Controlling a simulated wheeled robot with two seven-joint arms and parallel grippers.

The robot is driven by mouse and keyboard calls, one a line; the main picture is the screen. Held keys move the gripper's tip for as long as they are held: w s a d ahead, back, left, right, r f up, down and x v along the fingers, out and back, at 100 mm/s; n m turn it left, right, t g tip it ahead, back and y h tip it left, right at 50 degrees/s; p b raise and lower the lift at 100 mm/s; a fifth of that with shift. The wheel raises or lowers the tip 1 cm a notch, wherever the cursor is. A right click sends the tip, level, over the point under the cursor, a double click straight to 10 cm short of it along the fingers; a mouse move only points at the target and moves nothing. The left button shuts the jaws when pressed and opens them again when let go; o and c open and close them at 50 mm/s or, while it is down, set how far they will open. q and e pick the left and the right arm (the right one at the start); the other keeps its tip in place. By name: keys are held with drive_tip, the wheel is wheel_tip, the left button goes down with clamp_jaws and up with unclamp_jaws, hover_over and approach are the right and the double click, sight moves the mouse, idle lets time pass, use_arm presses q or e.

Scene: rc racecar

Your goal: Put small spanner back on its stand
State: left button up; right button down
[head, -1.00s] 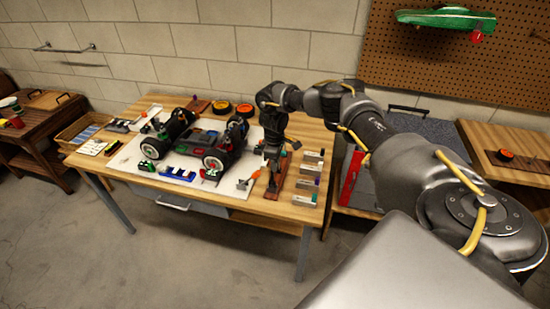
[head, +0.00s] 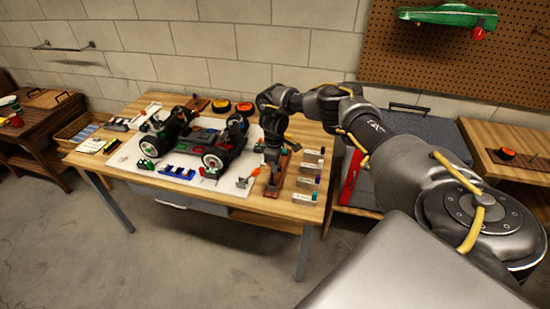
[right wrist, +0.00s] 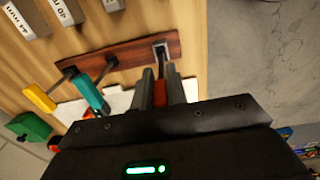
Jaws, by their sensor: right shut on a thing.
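My right gripper (right wrist: 160,92) is shut on a red-handled tool (right wrist: 160,94), taken to be the small spanner. The fingers hide much of it. The tool's far end points at a small grey metal bracket (right wrist: 160,46) on the brown wooden stand (right wrist: 125,56). I cannot tell whether it is inside the bracket. Yellow-handled (right wrist: 38,98) and teal-handled (right wrist: 92,94) tools reach out from the stand beside the gripper. In the head view the right gripper (head: 271,180) is low over the stand (head: 281,170), at the table's right part. My left gripper is not in view.
A dark RC car (head: 200,140) stands on a white mat left of the stand. Several labelled grey blocks (head: 306,182) line the wooden table's right edge. A blue-grey case (head: 435,130) stands to the right.

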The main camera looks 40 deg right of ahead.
drive_tip(key=shift+f, duration=0.4)
drive_tip(key=c, duration=1.3)
unclamp_jaws()
drive_tip(key=shift+r, duration=0.1)
drive_tip(key=shift+r+b, duration=0.3)
drive_tip(key=shift+r, duration=0.05)
wheel_tip(320, 180, up, 5)
drive_tip(key=shift+w+f+b, duration=0.1)
drive_tip(key=shift+f+b, duration=0.1)
drive_tip(key=shift+b, duration=0.35)
wheel_tip(320, 180, up, 5)
drive_tip(key=shift+r+p, duration=0.2)
drive_tip(key=shift+p, duration=0.25)
